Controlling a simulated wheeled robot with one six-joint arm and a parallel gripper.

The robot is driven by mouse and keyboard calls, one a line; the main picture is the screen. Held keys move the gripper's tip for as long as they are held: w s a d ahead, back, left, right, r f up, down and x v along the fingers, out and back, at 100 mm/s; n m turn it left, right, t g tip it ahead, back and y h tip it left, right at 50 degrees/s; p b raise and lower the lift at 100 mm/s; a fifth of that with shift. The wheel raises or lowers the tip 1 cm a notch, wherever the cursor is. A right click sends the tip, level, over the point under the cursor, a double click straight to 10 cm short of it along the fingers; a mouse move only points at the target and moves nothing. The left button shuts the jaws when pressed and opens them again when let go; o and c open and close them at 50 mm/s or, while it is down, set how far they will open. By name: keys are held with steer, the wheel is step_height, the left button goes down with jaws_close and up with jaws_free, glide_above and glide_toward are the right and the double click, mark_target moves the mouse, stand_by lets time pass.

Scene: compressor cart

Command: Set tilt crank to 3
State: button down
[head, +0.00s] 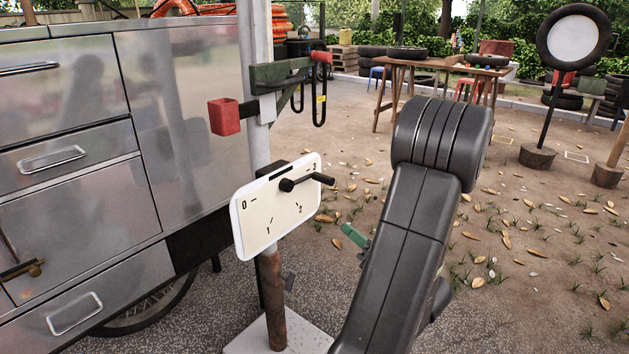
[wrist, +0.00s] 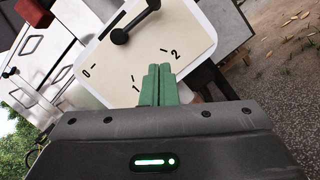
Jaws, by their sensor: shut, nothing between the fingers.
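The tilt crank (head: 287,185) is a black hub and arm with a dark handle, mounted on a white dial plate (head: 262,220) marked 0, 1, 2 and 3. In the head view its arm points right, at or very close to the 3 mark. In the wrist view the crank (wrist: 119,36) points up and right; the 3 mark is out of that frame. My gripper (wrist: 158,72) has green fingers, shut and empty, over the plate's lower edge between 1 and 2, apart from the crank. In the head view my gripper (head: 350,234) is partly hidden behind my arm.
The plate sits on a rusty post (head: 271,300) beside the metal cart (head: 80,150). A red cup (head: 224,117) and a green bracket (head: 280,73) are above it. A wooden table (head: 440,64) and tires stand farther back. Leafy ground to the right is open.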

steer(key=w+a+r, duration=0.5)
steer(key=w+a, duration=0.1)
steer(key=w, duration=0.2)
steer(key=shift+w, duration=0.15)
stand_by(0.5)
